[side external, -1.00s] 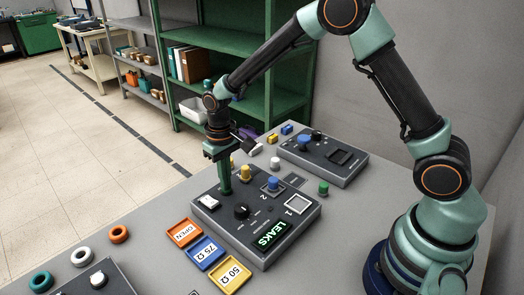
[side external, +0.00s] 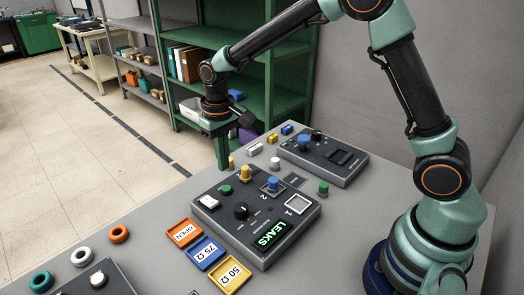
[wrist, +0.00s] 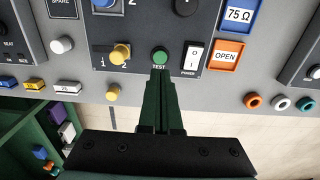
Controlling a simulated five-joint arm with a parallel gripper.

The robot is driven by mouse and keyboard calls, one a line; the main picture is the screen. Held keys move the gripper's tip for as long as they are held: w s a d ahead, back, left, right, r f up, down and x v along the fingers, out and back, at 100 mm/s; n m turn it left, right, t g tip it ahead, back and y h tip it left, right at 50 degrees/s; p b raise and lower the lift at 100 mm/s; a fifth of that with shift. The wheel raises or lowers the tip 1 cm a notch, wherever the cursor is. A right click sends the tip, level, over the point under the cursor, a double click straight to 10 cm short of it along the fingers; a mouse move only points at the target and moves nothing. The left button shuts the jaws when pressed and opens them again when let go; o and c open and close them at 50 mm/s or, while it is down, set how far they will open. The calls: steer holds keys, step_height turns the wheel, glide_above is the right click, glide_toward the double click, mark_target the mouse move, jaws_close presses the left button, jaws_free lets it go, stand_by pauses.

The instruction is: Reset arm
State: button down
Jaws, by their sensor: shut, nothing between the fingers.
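My gripper (side external: 222,166) is shut and empty, with its green fingers pointing down. It hangs above the table near the back left edge of the grey tester (side external: 258,215), clear of the panel. In the wrist view my gripper (wrist: 160,74) lies just below the green TEST button (wrist: 160,56). In the side view that button (side external: 226,190) is uncovered, beside the white power switch (side external: 208,202). The yellow knob (side external: 246,173) and blue knob (side external: 272,184) stand on the panel.
Orange OPEN (side external: 184,232), blue 75 Ω (side external: 206,253) and yellow 50 Ω (side external: 230,275) trays lie in front. A second grey device (side external: 323,156) stands at the back. Several coloured rings (side external: 119,234) lie at left. A green shelf (side external: 255,75) stands behind the table.

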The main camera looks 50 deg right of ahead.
steer(key=shift+r, duration=0.1)
steer(key=s+d+r+t, duration=0.2)
steer(key=s+d+r, duration=0.2)
steer(key=s+r, duration=0.2)
steer(key=s+d+r+t, duration=0.3)
steer(key=s+r, duration=0.4)
steer(key=s, duration=0.3)
steer(key=shift+d+r+t, duration=0.15)
steer(key=shift+d+t, duration=0.15)
steer(key=shift+d, duration=0.3)
